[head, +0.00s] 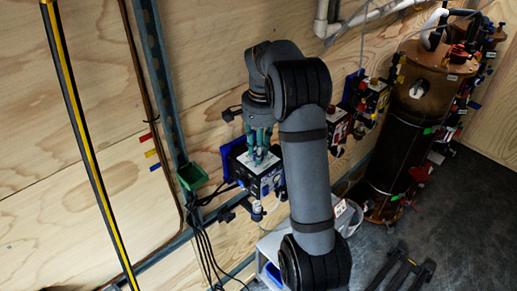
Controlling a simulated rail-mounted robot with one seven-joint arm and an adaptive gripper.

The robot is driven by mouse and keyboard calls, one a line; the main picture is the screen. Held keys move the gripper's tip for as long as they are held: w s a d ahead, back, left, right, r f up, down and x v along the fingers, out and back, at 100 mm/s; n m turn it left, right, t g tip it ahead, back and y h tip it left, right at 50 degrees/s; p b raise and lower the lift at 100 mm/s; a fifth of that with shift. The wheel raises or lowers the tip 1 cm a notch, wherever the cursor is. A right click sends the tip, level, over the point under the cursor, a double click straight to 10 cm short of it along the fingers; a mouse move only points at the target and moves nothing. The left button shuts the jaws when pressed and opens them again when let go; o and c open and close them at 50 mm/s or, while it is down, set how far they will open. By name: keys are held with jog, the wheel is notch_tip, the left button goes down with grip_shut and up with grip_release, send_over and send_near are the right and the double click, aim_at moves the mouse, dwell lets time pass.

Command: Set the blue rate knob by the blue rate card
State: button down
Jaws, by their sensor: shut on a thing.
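My gripper (257,158) points down at the top of a dark box-shaped unit with a pale front label (268,184) and a blue backing plate (228,150) on the wooden wall. Its teal fingers are closed together at the unit's top, on what seems to be the blue rate knob. The knob itself is hidden by the fingers, so its setting cannot be seen. A small blue tag (156,168) sits on the wall strip at left, below a red and a yellow one. I cannot tell whether it is the blue rate card; no writing is readable.
Similar units with yellow (373,96) and red (338,128) parts stand to the right, behind my arm. A tall brown cylinder (425,90) stands beyond them.

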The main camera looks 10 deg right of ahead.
jog(key=shift+n, duration=0.5)
jog(key=c, duration=1.4)
grip_release()
jog(key=shift+c, duration=0.2)
notch_tip(320, 180, up, 12)
jog(key=shift+s+d, duration=0.2)
jog(key=f, duration=1.2)
jog(key=shift+w+a, duration=0.2)
